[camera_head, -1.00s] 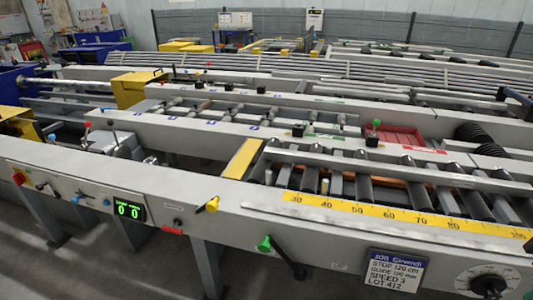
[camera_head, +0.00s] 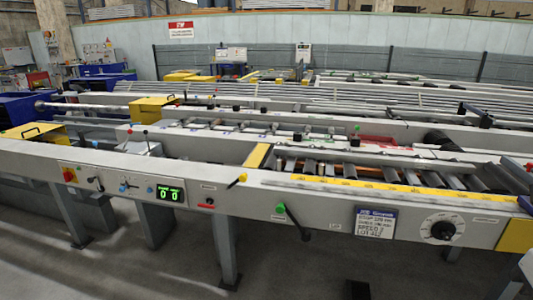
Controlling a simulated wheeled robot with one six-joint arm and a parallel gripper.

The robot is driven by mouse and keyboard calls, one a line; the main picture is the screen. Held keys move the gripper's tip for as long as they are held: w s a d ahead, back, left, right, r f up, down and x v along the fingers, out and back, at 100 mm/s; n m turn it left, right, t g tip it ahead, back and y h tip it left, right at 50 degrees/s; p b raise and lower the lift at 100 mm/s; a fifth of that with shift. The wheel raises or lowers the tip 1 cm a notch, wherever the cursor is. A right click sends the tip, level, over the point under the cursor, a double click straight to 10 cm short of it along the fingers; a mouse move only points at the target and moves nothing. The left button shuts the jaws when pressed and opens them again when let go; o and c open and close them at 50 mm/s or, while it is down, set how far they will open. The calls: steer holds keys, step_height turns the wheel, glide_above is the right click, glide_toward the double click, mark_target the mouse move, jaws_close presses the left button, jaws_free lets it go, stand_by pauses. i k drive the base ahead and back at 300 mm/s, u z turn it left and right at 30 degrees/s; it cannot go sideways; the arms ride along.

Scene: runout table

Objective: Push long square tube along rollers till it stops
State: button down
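The roller bed (camera_head: 330,170) runs from the yellow crosspiece (camera_head: 257,156) to the right, with dark rollers across it. A long straight grey bar (camera_head: 390,160) lies lengthwise over the rollers; I cannot tell whether it is the square tube or a fixed guide. The yellow scale (camera_head: 400,189) lies along the near rail. A job card (camera_head: 375,221) hangs on the front, its text small. My gripper is not in view. No stop can be made out clearly.
The front panel carries a red knob (camera_head: 69,174), a green display reading 0 0 (camera_head: 170,194), a green-knobbed lever (camera_head: 281,209) and a round dial (camera_head: 443,229). A pale, partly cut-off shape (camera_head: 515,275) shows at bottom right. Open floor (camera_head: 300,270) lies in front.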

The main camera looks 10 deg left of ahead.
mark_target(366, 159)
steer(key=u, duration=0.6)
steer(key=i, duration=0.55)
steer(key=u, duration=1.1)
steer(key=i, duration=1.55)
steer(key=z, duration=0.95)
steer(key=i, duration=0.8)
steer(key=z, duration=0.75)
